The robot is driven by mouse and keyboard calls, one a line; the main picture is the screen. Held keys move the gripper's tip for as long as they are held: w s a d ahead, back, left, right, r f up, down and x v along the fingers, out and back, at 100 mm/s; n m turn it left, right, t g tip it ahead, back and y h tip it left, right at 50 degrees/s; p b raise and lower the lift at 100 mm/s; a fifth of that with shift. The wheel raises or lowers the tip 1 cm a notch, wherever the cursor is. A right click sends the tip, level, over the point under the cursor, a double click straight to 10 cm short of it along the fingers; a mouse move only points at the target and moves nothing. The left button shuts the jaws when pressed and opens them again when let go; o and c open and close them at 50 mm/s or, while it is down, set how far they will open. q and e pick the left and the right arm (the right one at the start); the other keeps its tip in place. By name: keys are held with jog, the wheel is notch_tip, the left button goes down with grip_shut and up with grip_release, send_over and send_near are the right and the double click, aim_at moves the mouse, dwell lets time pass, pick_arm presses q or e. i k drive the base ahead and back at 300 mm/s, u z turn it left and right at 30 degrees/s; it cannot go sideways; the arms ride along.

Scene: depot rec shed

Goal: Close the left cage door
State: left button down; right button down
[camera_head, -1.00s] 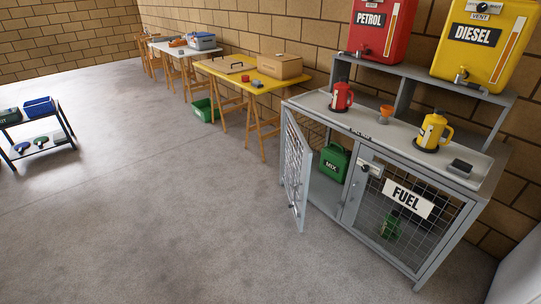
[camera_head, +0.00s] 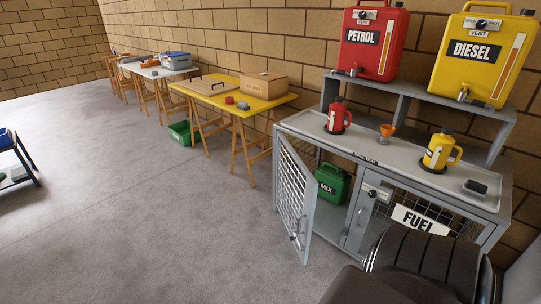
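The left cage door (camera_head: 292,188) of the grey fuel cabinet (camera_head: 322,122) stands open, swung out from the cabinet's left side. It is a grey frame with wire mesh, and a small latch shows low on its free edge. Through the opening I see a green MIX can (camera_head: 332,184) inside the cabinet. The right cage door (camera_head: 368,228) with the FUEL sign (camera_head: 421,219) appears shut, and its lower part is hidden by a dark arm part of mine. Neither of my grippers is in view.
Red (camera_head: 339,117) and yellow (camera_head: 439,152) jugs and an orange funnel (camera_head: 387,131) stand on the cabinet top. PETROL (camera_head: 374,42) and DIESEL (camera_head: 483,55) tanks sit on the shelf above. A yellow trestle table (camera_head: 228,100) stands to the left. The floor before the open door is clear.

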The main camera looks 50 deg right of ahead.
aim_at(303, 233)
jog(key=z, duration=0.1)
jog(key=i, duration=0.75)
jog(key=z, duration=0.7)
jog(key=i, duration=0.35)
jog(key=z, duration=0.45)
